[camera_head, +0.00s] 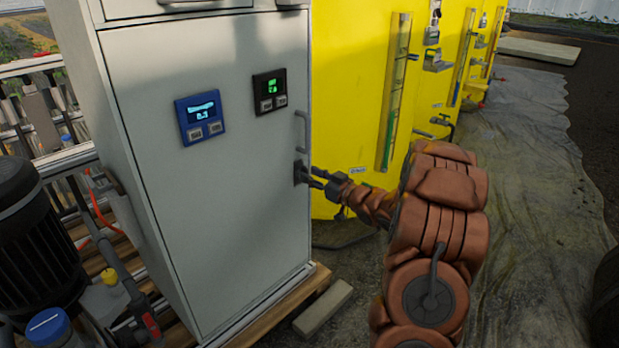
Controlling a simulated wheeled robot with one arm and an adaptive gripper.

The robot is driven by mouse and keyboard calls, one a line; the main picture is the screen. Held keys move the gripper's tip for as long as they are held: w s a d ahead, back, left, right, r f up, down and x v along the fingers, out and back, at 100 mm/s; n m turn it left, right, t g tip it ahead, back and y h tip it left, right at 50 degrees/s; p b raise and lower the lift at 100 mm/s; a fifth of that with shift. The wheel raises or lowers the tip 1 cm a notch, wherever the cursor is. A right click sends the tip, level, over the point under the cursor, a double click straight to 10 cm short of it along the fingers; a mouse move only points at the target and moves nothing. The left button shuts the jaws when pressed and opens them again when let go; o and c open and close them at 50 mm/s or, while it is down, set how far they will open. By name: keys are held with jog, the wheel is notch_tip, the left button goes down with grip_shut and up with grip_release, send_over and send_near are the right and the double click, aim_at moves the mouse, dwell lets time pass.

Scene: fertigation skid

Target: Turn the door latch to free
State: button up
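The grey cabinet door (220,190) is closed, with a blue-framed display (202,118) and a black display (270,91) on it. A vertical grey handle (303,132) is on its right edge. The dark door latch (299,172) sits just below that handle. My gripper (310,176) reaches in from the right, and its fingertips are at the latch. The fingers overlap the latch in this view, so I cannot tell whether they grip it or only touch it. The latch's exact angle is too small to read.
Yellow tanks (350,90) with a sight tube (394,95) stand behind my arm. A black motor (35,240) and a blue-capped container (55,330) are at the lower left. A loose block (322,308) lies by the cabinet's base. Sheeted ground (540,190) at right is open.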

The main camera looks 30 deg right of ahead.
jog(key=shift+w+a, duration=0.15)
jog(key=shift+w, duration=0.55)
grip_shut()
